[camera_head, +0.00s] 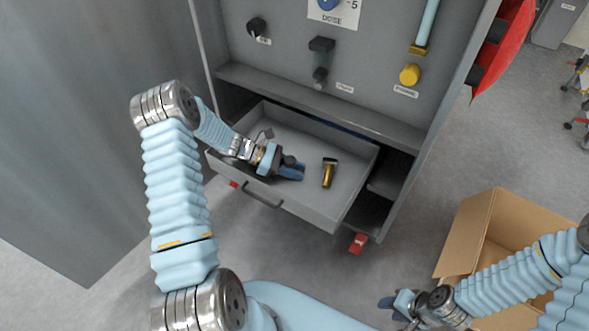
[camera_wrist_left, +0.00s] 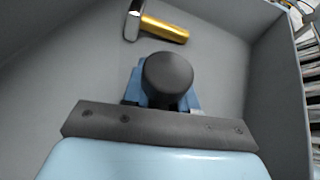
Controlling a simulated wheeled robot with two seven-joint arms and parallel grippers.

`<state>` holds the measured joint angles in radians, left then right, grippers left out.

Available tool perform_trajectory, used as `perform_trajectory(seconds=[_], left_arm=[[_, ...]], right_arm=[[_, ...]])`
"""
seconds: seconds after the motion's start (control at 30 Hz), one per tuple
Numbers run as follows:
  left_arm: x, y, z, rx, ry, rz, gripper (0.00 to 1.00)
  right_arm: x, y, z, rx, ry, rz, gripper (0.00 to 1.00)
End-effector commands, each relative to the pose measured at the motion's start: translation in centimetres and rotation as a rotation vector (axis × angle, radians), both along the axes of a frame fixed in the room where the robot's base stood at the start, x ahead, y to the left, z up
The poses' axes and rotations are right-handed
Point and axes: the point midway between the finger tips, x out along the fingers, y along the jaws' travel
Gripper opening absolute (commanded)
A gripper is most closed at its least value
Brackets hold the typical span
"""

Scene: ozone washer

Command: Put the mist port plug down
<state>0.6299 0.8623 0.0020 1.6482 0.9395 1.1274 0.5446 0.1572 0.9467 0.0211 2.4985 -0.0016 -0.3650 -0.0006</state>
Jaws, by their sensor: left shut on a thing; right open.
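The mist port plug appears to be the dark round-headed piece (camera_wrist_left: 168,78) in my left gripper. In the head view its dark knob (camera_head: 289,161) shows at the blue fingers. My left gripper (camera_head: 295,171) is shut on it, inside the open drawer (camera_head: 225,167). The plug's lower part is hidden behind its head and the fingers, so I cannot tell whether it touches the drawer floor. My right gripper (camera_head: 390,303) is open and empty, low in the head view near the cardboard box.
A gold-and-dark fitting (camera_head: 328,174) lies in the drawer right of my left gripper; it also shows in the wrist view (camera_wrist_left: 163,28). The grey cabinet panel (camera_head: 285,62) with knobs rises behind. A cardboard box (camera_head: 462,225) stands on the floor at the right.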

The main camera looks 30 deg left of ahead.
Motion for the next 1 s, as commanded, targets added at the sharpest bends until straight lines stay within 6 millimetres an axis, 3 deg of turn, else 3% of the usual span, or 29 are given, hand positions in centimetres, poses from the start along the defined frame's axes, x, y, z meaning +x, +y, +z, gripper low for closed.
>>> perform_trajectory(seconds=[0.07, 0.1, 0.27, 0.53, 0.67, 1.0], left_arm=[[-0.1, 0.0, -0.1, 0.002, 0.003, 0.001, 0.0], [-0.1, 0.0, -0.2, 0.002, 0.003, 0.0, 0.28], [-0.1, 0.0, -0.1, 0.001, 0.003, 0.0, 0.53], [-0.1, 0.1, -0.1, 0.001, 0.002, 0.001, 0.53], [-0.4, 1.0, 0.3, 0.002, 0.001, 0.002, 0.53], [-2.4, 7.5, 3.1, 0.004, 0.001, 0.003, 0.53]], right_arm=[[0.0, 0.0, 0.0, 0.0, 0.0, 0.0, 0.43], [0.0, 0.0, 0.0, 0.0, 0.0, 0.0, 0.43], [0.0, 0.0, 0.0, 0.0, 0.0, 0.0, 0.43], [0.0, 0.0, 0.0, 0.0, 0.0, 0.0, 0.43], [0.0, 0.0, -0.1, 0.0, 0.0, 0.0, 0.43], [0.1, -0.2, -0.6, -0.002, -0.001, -0.003, 0.43]])
